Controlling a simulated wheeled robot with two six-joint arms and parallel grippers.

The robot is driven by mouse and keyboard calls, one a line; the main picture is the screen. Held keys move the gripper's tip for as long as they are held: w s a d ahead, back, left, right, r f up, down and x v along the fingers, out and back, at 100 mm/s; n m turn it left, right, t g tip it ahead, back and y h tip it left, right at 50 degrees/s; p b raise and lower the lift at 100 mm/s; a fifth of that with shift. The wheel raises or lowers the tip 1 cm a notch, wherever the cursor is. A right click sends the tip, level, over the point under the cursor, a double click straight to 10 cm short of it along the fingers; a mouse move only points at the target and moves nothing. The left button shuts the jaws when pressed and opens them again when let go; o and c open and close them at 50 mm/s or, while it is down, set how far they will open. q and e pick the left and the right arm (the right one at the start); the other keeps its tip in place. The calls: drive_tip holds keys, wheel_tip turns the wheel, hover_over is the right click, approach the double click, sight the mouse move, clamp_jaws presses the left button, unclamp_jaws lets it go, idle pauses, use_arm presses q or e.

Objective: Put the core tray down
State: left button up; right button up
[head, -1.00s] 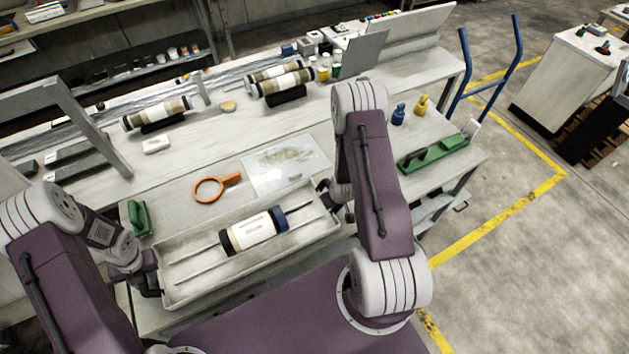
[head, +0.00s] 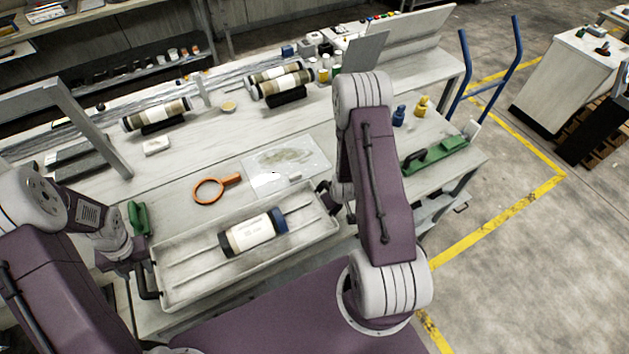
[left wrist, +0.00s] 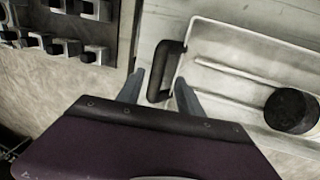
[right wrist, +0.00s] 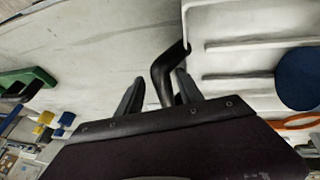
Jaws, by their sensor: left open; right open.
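The pale core tray (head: 190,289) sits level at the bench's front edge, with a white core liner (head: 253,232) with dark and blue ends lying in it. Its black left handle (left wrist: 165,72) stands between the spread fingers of my left gripper (left wrist: 160,92), which is open around it. Its black right handle (right wrist: 163,75) passes between the spread fingers of my right gripper (right wrist: 159,90), also open. In the head view my left gripper (head: 133,267) is beside the tray's left end; my right gripper is mostly hidden by its own arm.
An orange ring-shaped tool (head: 208,191) and a clear sheet (head: 287,165) lie just behind the tray. A green object (head: 139,218) is close to its left back corner. Several core liners rest on cradles (head: 286,96) farther back. A green holder (head: 435,156) lies right.

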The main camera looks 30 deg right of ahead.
drive_tip(key=v, duration=0.4)
drive_tip(key=shift+s+a+r, duration=0.1)
drive_tip(key=shift+s+r, duration=0.05)
drive_tip(key=shift+r, duration=0.05)
